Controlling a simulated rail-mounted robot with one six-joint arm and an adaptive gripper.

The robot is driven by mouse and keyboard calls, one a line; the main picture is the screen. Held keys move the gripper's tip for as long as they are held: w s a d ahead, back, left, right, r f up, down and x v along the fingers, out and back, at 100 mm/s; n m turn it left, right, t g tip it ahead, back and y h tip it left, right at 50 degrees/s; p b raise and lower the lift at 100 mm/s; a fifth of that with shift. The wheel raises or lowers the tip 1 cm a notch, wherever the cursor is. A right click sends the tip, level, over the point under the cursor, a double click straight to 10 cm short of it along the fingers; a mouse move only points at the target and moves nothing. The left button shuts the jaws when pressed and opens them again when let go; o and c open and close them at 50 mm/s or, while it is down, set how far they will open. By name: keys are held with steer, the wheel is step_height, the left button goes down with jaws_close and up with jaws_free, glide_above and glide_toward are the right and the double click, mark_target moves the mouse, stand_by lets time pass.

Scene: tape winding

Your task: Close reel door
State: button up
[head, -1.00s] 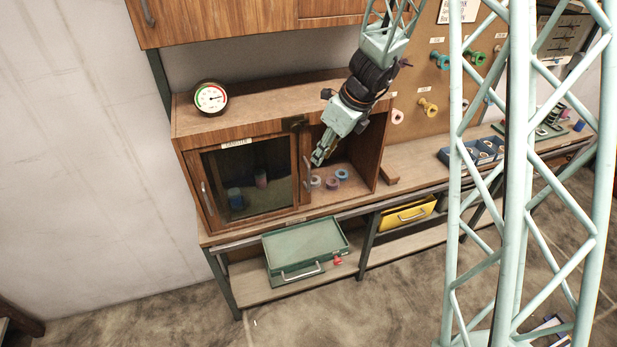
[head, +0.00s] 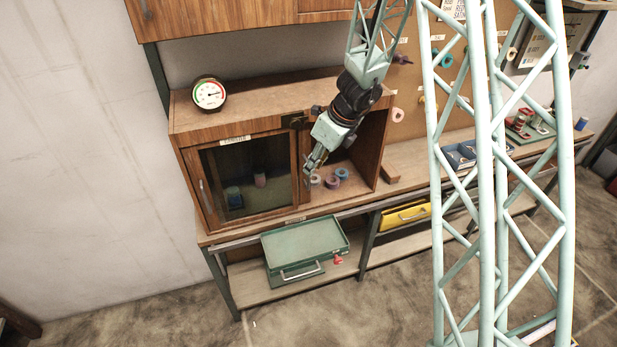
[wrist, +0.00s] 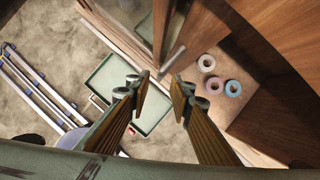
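The wooden cabinet (head: 215,133) stands on the bench. Its left half is covered by a glass-paned, wood-framed door (head: 250,180); its right half is open. Several tape reels (head: 333,181) lie in the open part; they also show in the wrist view (wrist: 206,63). My gripper (head: 309,172) is in front of the opening, close to the wooden frame edge between the halves. In the wrist view my gripper (wrist: 160,82) is open, with nothing held between its fingers. A light bar-like handle (wrist: 173,58) shows just beyond and between the fingertips; I cannot tell if they touch it.
A round gauge (head: 209,93) stands on top of the cabinet. A green case (head: 303,244) sits on the lower shelf, with a yellow drawer (head: 403,216) to its right. A small wooden block (head: 390,174) lies right of the cabinet. The floor in front is clear.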

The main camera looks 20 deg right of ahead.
steer(key=b, duration=0.2)
glide_above(308, 187)
steer(key=shift+w+d+f, duration=0.1)
steer(key=shift+w+f, duration=0.05)
steer(key=shift+f, duration=1.25)
steer(key=shift+w+d+f, duration=0.1)
steer(key=shift+w+f, duration=0.05)
steer(key=shift+f, duration=1.25)
steer(key=shift+p, duration=0.3)
steer(key=shift+c, duration=0.2)
jaws_close()
